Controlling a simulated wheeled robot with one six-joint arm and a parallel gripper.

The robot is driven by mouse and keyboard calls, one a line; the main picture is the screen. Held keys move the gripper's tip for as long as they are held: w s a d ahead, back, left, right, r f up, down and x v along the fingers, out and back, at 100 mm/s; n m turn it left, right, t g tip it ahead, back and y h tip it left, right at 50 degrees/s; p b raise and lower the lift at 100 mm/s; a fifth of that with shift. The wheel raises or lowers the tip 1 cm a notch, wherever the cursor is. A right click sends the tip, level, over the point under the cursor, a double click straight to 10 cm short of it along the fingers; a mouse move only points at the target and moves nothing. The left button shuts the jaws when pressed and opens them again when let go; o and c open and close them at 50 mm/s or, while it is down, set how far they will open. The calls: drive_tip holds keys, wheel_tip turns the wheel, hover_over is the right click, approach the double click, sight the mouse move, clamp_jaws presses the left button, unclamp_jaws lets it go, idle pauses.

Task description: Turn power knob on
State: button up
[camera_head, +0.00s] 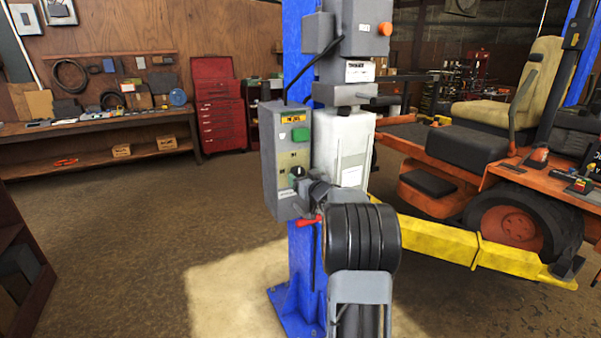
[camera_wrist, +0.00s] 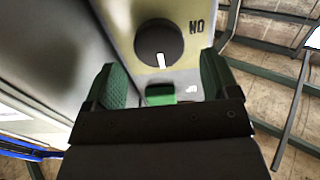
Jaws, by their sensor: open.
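The grey control box (camera_head: 283,200) is mounted on the blue lift post. The black round power knob (camera_head: 297,171) is on its front face, below a green button (camera_head: 300,134). In the wrist view the knob (camera_wrist: 159,40) shows large, with a white mark pointing toward the bottom of the picture. An "ON" label beside it appears upside down. My gripper (camera_wrist: 160,66) is open, its two green-padded fingers apart, with the knob just beyond the gap between the tips. I see no clear contact. In the head view my arm hides part of the box's lower front.
The blue post (camera_head: 301,260) stands behind the box. A white tank (camera_head: 343,145) is close on the right. The floor at left is open, before a workbench (camera_head: 100,126) and red tool chest (camera_head: 219,105).

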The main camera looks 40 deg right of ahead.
sight(296, 172)
drive_tip(key=shift+w+d, duration=0.2)
drive_tip(key=shift+w, duration=1.15)
drive_tip(key=shift+c, duration=0.2)
drive_tip(key=c, duration=0.8)
drive_tip(key=shift+c, duration=0.2)
